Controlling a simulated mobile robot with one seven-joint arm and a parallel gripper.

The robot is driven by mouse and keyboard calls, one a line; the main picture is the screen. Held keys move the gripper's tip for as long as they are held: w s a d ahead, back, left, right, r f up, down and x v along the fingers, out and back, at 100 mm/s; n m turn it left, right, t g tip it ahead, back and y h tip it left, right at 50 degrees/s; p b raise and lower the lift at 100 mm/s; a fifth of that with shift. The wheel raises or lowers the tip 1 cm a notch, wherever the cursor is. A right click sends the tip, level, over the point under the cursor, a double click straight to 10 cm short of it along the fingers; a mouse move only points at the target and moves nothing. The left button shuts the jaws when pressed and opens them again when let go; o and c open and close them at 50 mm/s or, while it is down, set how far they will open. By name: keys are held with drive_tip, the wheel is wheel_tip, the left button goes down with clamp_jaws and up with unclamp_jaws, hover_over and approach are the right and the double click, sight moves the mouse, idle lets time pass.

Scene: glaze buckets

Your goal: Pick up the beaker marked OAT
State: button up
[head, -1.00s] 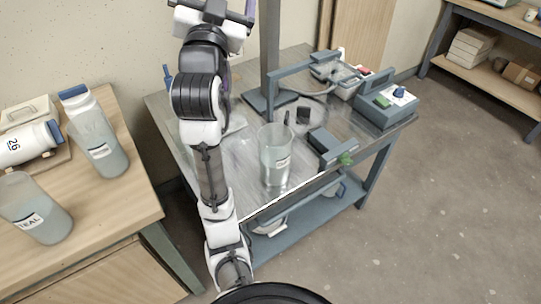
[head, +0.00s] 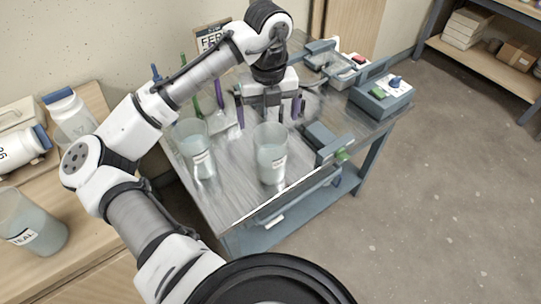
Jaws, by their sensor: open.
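Two clear beakers with pale contents and white labels stand upright on the grey metal table: a front beaker (head: 271,160) near the table's middle and a left beaker (head: 197,158) at its left side. Their labels are too small to read, so I cannot tell which is marked OAT. A third beaker (head: 30,228), marked TEAL, stands on the wooden bench at left. My gripper (head: 269,114) points down above the table, just behind the front beaker. Its fingers are spread apart, with nothing seen between them held.
A grey box with a green and a blue knob (head: 385,95) stands at the table's right. A grey device with a green knob (head: 325,143) sits right of the front beaker. The floor at right is clear.

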drive_tip(key=p, duration=0.2)
approach(271, 144)
drive_tip(key=s+f, duration=0.2)
drive_tip(key=f, duration=0.1)
drive_tip(key=s+f, duration=0.2)
drive_tip(key=shift+a+f, duration=0.1)
drive_tip(key=shift+f, duration=0.15)
drive_tip(key=c, duration=1.7)
drive_tip(key=shift+c, duration=0.6)
